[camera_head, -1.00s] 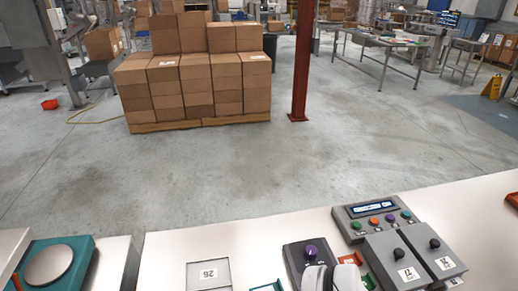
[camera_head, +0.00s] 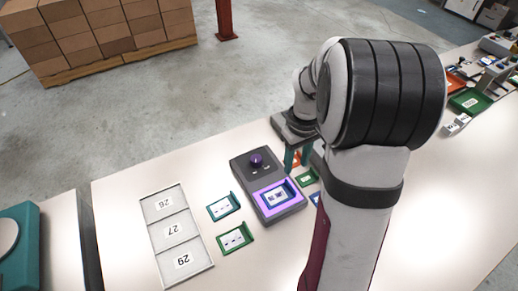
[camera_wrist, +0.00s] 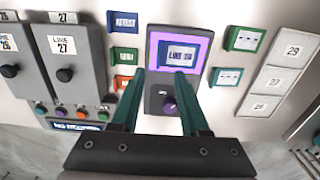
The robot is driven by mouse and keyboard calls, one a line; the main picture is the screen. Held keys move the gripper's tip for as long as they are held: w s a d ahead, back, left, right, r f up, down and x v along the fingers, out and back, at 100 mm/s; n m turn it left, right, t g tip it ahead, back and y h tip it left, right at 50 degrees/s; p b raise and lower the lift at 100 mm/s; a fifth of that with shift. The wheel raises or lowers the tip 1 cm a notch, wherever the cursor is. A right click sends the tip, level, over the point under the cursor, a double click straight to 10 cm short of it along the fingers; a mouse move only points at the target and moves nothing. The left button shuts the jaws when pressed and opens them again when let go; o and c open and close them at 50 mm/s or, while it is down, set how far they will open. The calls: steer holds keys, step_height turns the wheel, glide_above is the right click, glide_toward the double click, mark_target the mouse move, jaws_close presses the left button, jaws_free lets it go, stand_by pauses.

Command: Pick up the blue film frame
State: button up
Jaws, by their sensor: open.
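A blue film frame (camera_wrist: 178,55) with a printed label lies in the lit purple window of a dark grey viewer (camera_head: 252,166); it also shows in the head view (camera_head: 274,195). A second blue frame (camera_wrist: 123,22) lies on the table beside the viewer, and in the head view my arm mostly hides it. My gripper (camera_wrist: 160,73) has two teal fingers, spread apart with nothing between them. In the wrist view its tips appear near the viewer's window edge, above the purple knob (camera_wrist: 169,104). In the head view the fingers (camera_head: 298,157) show just right of the viewer, partly behind my arm.
Green (camera_wrist: 124,55) and orange (camera_wrist: 124,84) frames lie beside the viewer. Teal (camera_head: 223,206) and green (camera_head: 234,238) frames lie on its other side, near a tray (camera_head: 157,222) labelled 26, 27 and 29. Grey boxes (camera_wrist: 72,60) and a button panel stand in the wrist view.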

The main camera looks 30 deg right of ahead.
mark_target(291, 186)
steer(key=f, duration=1.1)
steer(key=shift+w+d, duration=0.1)
steer(key=shift+w, duration=0.3)
steer(key=shift+r, duration=0.1)
jaws_close()
